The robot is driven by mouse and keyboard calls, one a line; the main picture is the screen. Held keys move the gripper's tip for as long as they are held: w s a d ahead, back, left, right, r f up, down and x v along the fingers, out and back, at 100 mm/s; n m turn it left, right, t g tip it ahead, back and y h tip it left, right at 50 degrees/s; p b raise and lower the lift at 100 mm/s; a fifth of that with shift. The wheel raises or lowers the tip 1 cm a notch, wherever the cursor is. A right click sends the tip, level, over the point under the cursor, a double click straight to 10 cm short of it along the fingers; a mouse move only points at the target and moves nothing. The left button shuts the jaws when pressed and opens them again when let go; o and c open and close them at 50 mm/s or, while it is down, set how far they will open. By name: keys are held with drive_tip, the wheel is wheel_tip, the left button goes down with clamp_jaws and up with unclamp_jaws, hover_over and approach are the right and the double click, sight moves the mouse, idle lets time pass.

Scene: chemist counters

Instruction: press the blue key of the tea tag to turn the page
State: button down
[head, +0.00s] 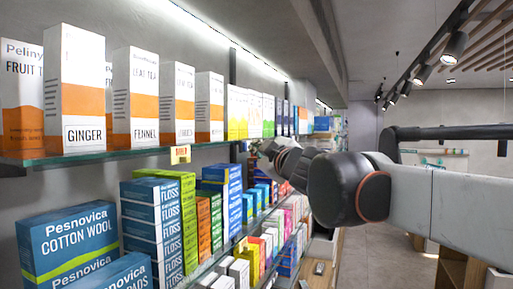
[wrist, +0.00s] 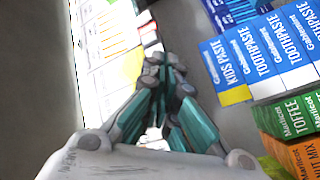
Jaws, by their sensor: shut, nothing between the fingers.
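A small yellow-orange tag (head: 180,154) with dark marks hangs on the front edge of the upper glass shelf, under the tea boxes. I cannot make out a blue key on it. My gripper (head: 265,150) is at the shelf edge further along, to the right of this tag, and partly hidden by my own arm. In the wrist view my gripper (wrist: 163,62) has its teal fingers closed together with nothing between them. Just beyond the fingertips is a small white and red piece (wrist: 149,36) on the shelf edge, partly covered; I cannot tell whether they touch.
Tea boxes (head: 135,95) line the upper shelf (head: 120,155). Floss boxes (head: 155,220) and cotton wool packs (head: 68,240) fill the lower shelf. Toothpaste boxes (wrist: 262,60) stand close to the right of my fingers in the wrist view. The aisle floor (head: 375,255) is open at right.

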drive_tip(key=shift+s+d, duration=0.2)
drive_tip(key=shift+d, duration=0.2)
drive_tip(key=shift+a, duration=0.1)
drive_tip(key=d, duration=0.1)
drive_tip(key=s+d, duration=0.1)
drive_tip(key=d, duration=0.2)
drive_tip(key=shift+s+d, duration=0.35)
drive_tip(key=shift+d, duration=0.05)
drive_tip(key=shift+f, duration=0.1)
idle(0.3)
